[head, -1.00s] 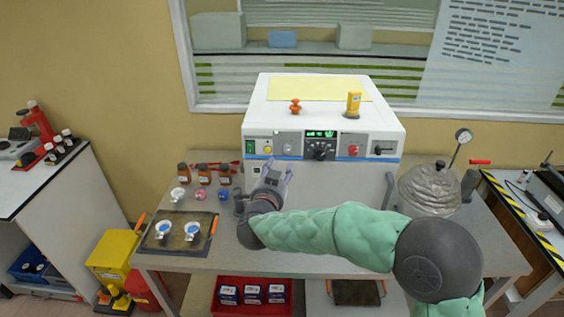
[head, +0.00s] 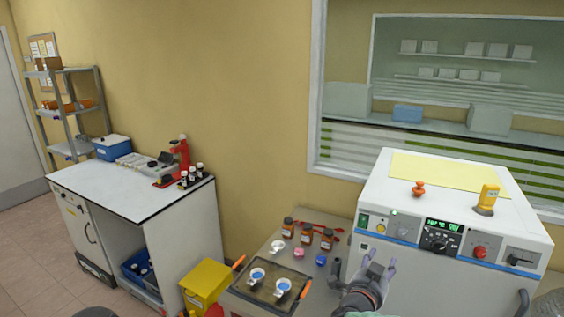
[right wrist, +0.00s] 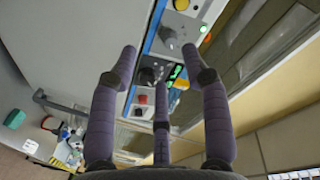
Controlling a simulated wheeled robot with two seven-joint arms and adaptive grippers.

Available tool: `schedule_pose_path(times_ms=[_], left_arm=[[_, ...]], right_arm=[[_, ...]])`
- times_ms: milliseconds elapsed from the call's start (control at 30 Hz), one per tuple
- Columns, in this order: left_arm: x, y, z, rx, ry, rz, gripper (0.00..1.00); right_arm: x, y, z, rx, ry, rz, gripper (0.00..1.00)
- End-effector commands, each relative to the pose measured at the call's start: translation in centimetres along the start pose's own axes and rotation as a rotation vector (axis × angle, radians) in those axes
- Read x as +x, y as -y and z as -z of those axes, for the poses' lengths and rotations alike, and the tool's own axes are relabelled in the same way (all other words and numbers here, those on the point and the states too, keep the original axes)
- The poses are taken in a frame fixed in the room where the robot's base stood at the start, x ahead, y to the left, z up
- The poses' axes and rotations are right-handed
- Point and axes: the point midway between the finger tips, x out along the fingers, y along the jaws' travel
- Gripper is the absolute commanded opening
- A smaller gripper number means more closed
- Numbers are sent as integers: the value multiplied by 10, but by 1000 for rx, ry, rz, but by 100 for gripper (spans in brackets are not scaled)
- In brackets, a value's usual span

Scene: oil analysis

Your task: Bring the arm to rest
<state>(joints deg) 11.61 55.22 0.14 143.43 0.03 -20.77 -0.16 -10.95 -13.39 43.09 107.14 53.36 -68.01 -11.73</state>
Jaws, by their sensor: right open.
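My right gripper (head: 378,268) is at the lower middle right of the head view, in front of the white instrument (head: 400,200) with knobs and a green display. Its fingers point up and are spread, with nothing between them. In the right wrist view the purple-grey fingers (right wrist: 160,90) are wide apart, and the instrument's control panel (right wrist: 158,75) shows beyond them, apart from the fingertips. Most of my right arm is cut off by the bottom edge of the head view. My left gripper is not seen.
Left of the gripper, a dark tray (head: 253,292) holds two white cups with blue contents. Several brown bottles (head: 306,235) and small coloured items stand behind it. A yellow bin (head: 207,283) is beside the bench. A white side bench (head: 120,183) stands further left, with open floor before it.

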Motion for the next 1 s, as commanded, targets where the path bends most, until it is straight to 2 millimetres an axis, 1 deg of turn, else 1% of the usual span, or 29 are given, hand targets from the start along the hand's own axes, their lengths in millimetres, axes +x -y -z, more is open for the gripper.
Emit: schedule_pose_path(times_ms=[33, 67, 100, 167, 200, 233, 267, 300, 367, 400, 467, 500, 567, 600, 667, 700, 767, 800, 867, 900, 967, 1000], left_arm=[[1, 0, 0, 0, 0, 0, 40], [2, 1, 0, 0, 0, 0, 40], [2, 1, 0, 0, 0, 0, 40], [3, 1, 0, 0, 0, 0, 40], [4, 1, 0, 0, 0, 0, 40], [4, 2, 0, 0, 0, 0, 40], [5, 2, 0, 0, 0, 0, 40], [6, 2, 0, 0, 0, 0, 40], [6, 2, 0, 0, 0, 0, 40], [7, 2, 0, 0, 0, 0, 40], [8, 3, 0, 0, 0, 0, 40], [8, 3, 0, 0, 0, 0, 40], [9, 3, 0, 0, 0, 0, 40], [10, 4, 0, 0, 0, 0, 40], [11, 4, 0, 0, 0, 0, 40], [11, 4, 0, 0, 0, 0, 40], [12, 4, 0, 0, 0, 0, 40], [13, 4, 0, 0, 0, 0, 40], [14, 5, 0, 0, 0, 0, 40], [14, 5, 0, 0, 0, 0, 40], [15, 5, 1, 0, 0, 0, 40], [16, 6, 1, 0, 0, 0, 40]], right_arm=[[4, -6, -21, -38, 43, 8, 48], [5, -9, -35, -61, 72, 16, 48], [7, -14, -53, -91, 114, 29, 48], [8, -22, -83, -140, 184, 47, 48], [8, -29, -102, -171, 233, 58, 48], [8, -35, -117, -193, 269, 64, 48], [6, -41, -132, -215, 307, 71, 48], [4, -50, -152, -243, 359, 78, 48], [-2, -64, -181, -285, 438, 89, 48], [-7, -74, -199, -312, 492, 94, 48], [-16, -92, -227, -349, 577, 100, 48], [-24, -104, -245, -372, 634, 102, 48], [-37, -123, -270, -408, 722, 106, 48], [-47, -136, -286, -429, 781, 107, 48], [-64, -157, -309, -459, 871, 106, 48], [-76, -171, -323, -477, 933, 105, 48], [-96, -192, -343, -504, 1026, 103, 48], [-110, -206, -355, -521, 1089, 101, 48], [-134, -228, -370, -542, 1185, 96, 48], [-150, -242, -379, -556, 1249, 93, 48], [-175, -262, -391, -574, 1343, 88, 48], [-191, -273, -396, -584, 1401, 85, 48]])
